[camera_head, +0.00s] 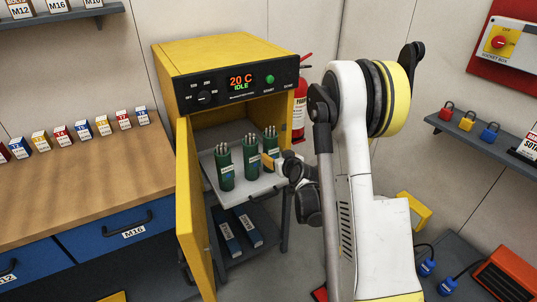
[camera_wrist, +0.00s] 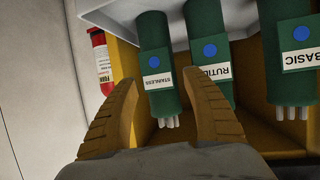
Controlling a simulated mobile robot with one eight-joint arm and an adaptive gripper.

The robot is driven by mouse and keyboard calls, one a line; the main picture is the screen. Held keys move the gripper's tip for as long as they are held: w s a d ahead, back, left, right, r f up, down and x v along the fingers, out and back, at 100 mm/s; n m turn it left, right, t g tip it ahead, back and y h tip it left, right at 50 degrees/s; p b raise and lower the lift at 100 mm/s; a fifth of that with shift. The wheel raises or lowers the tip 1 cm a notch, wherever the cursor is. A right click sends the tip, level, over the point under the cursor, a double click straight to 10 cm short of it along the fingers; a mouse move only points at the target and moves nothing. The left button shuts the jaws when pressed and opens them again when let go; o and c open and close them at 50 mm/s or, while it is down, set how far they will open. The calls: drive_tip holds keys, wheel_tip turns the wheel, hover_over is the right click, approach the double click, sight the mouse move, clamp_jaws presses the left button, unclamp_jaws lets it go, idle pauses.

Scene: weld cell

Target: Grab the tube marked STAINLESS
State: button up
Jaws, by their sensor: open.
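The tube marked STAINLESS (camera_wrist: 155,62) is a green canister with a blue dot, a white label and pale rods at its end. In the wrist view it shows upside down, between the two fingers of my gripper (camera_wrist: 159,78), which is open. Whether the fingers touch it is unclear. In the head view this tube (camera_head: 270,142) appears to be the rightmost of three, on a pulled-out shelf (camera_head: 215,168). There my gripper (camera_head: 267,160) is at its front right, and one finger hides its lower part.
The RUTILE tube (camera_wrist: 211,60) stands close beside my right finger in the wrist view; the BASIC tube (camera_wrist: 292,50) is further right. The yellow oven (camera_head: 215,65) has its door (camera_head: 192,215) open on the left. A fire extinguisher (camera_head: 299,115) stands at the right.

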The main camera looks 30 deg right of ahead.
sight(270, 149)
drive_tip(key=x, duration=0.2)
drive_tip(key=b+x, duration=0.1)
drive_tip(key=x, duration=0.1)
drive_tip(key=b+x, duration=0.1)
drive_tip(key=x, duration=0.1)
drive_tip(key=shift+w+d+r, duration=0.15)
drive_tip(key=shift+w+r, duration=0.15)
drive_tip(key=shift+r, duration=0.05)
drive_tip(key=c, duration=1.1)
